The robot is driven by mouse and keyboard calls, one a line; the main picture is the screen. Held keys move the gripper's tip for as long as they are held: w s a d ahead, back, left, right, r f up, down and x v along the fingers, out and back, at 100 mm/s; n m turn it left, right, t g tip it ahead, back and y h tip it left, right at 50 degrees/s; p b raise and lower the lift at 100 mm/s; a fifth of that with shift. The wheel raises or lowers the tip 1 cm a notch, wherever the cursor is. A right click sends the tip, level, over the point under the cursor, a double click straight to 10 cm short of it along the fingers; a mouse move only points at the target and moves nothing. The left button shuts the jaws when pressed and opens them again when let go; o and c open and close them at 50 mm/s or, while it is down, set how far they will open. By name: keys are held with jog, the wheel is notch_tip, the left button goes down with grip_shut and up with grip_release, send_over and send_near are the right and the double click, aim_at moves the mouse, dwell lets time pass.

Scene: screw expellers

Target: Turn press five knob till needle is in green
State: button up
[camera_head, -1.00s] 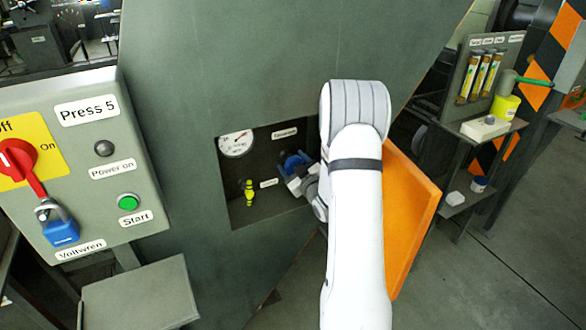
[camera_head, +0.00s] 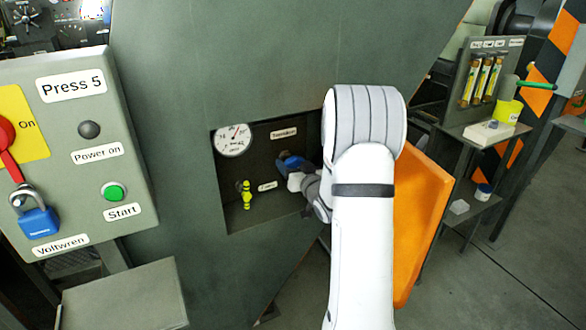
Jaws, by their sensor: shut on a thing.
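The blue knob (camera_head: 289,161) sits in the dark recess of the press, below the upper label. My gripper (camera_head: 297,173) is shut on it, and the arm and wrist hide part of the knob and the fingers. The round white gauge (camera_head: 233,140) is at the recess's upper left. Its thin reddish needle points up and slightly right. The dial marks are too small to tell whether a green zone lies under the needle.
A small yellow valve (camera_head: 246,193) stands in the recess left of the knob. The Press 5 control box (camera_head: 125,185) is at the left. An open orange door (camera_head: 428,210) is right of my arm. A shelf (camera_head: 482,130) stands farther right.

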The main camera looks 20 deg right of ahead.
dwell(0.4)
jog(key=o, duration=1)
jog(key=s+b, duration=0.1)
jog(key=s, duration=0.6)
jog(key=shift+s+d, duration=0.15)
jog(key=shift+s, duration=0.25)
